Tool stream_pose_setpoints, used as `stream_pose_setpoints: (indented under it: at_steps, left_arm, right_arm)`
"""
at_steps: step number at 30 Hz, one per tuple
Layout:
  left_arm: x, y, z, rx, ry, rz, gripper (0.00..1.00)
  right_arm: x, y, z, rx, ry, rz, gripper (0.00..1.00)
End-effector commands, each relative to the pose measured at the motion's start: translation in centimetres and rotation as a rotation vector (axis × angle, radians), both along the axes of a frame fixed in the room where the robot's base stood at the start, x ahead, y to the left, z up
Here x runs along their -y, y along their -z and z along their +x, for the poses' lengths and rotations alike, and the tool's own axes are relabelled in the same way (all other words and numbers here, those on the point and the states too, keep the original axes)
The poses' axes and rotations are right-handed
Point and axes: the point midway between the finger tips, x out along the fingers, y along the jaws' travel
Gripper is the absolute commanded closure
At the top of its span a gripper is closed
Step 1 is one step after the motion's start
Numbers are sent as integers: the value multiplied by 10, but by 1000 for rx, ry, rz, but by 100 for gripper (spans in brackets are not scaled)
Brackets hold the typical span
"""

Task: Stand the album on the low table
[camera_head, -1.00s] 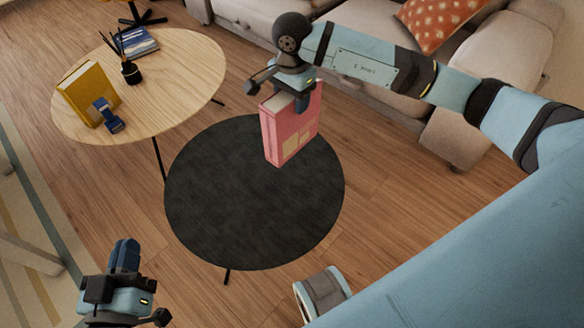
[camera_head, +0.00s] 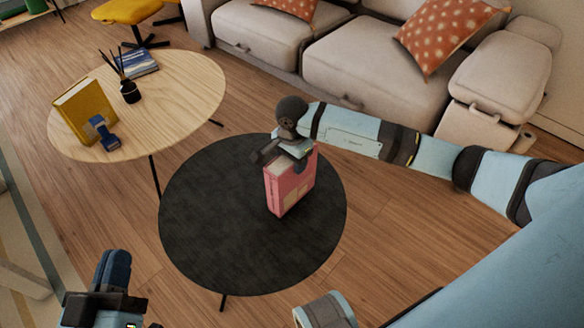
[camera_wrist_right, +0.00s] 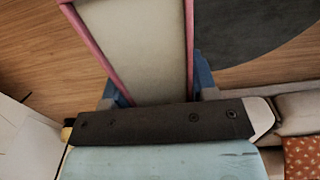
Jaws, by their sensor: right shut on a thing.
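The album is a pink, upright book (camera_head: 290,190) with a pale page edge and a cream label. My right gripper (camera_head: 291,157) is shut on its upper part, a finger on each cover. In the right wrist view the album's pale page block (camera_wrist_right: 145,45) sits between the blue fingers. The low table is the round black table (camera_head: 210,240); the album is over its right half. I cannot tell whether its bottom edge touches the top. My left gripper (camera_head: 115,268) is empty, its fingers together, left of the black table.
A beige sofa (camera_head: 370,75) stands behind. The black top's left half is bare.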

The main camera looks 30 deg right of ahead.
Motion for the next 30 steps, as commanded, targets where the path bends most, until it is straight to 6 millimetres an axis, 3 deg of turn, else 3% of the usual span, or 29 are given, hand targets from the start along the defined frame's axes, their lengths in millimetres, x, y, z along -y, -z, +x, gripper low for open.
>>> stream_pose_setpoints:
  at_steps: [5,17,18,20,30]
  left_arm:
    - [1,13,1,-33,10,16,100]
    - [1,15,0,-41,13,18,100]
    - [1,15,1,-46,14,21,100]
    - [2,15,1,-46,15,22,100]
    - [1,9,3,-34,13,24,100]
  right_arm:
    - [0,25,0,0,1,1,100]
    - [0,30,0,1,0,0,100]
    - [0,30,0,-1,0,0,38]
    - [0,30,0,-1,0,0,24]
    - [0,25,-1,-1,0,1,21]
